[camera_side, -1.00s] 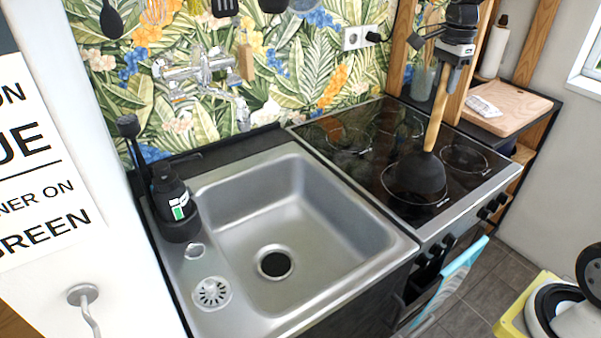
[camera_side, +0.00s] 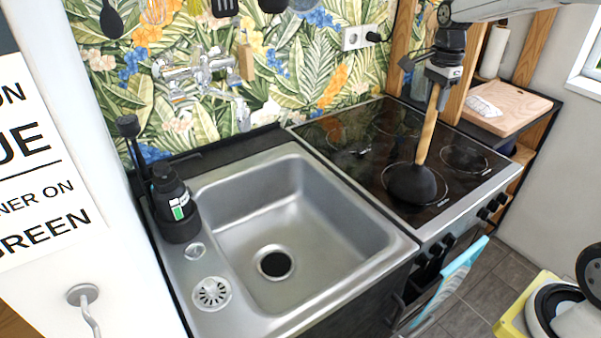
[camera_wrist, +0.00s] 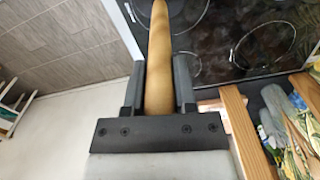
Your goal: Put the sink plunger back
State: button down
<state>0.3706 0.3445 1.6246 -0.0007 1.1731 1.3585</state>
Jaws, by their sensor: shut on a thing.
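The sink plunger has a black rubber cup (camera_side: 411,184) and a light wooden handle (camera_side: 427,130). In the side view it stands nearly upright, handle leaning slightly right, with the cup over the black stove top; I cannot tell whether the cup touches the glass. My gripper (camera_side: 437,88) is shut on the upper end of the handle.
A dark bottle in a holder (camera_side: 176,205) stands at the sink's left edge, near a strainer (camera_side: 212,293). A faucet (camera_side: 195,70) is on the back wall under hanging utensils. A wooden board (camera_side: 515,100) lies on the shelf at right. A blue towel (camera_side: 455,268) hangs in front.

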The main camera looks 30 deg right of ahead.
jog(key=shift+f, duration=0.1)
jog(key=shift+c, duration=2)
grip_release()
notch_tip(320, 180, up, 12)
jog(key=shift+r, duration=0.15)
jog(key=s+a+f+n+t, duration=0.1)
jog(key=s+a+f+n, duration=0.4)
jog(key=f, duration=0.3)
jog(key=s+a+f+n, duration=0.5)
jog(key=a+f+n, duration=0.1)
jog(key=f+n, duration=0.2)
jog(key=s+a+f+n+t, duration=0.1)
jog(key=s+a+f+n, duration=0.4)
jog(key=f, duration=0.4)
jog(key=shift+a+f+n+t, duration=0.15)
jog(key=shift+a+n+t, duration=0.2)
jog(key=shift+n, duration=0.55)
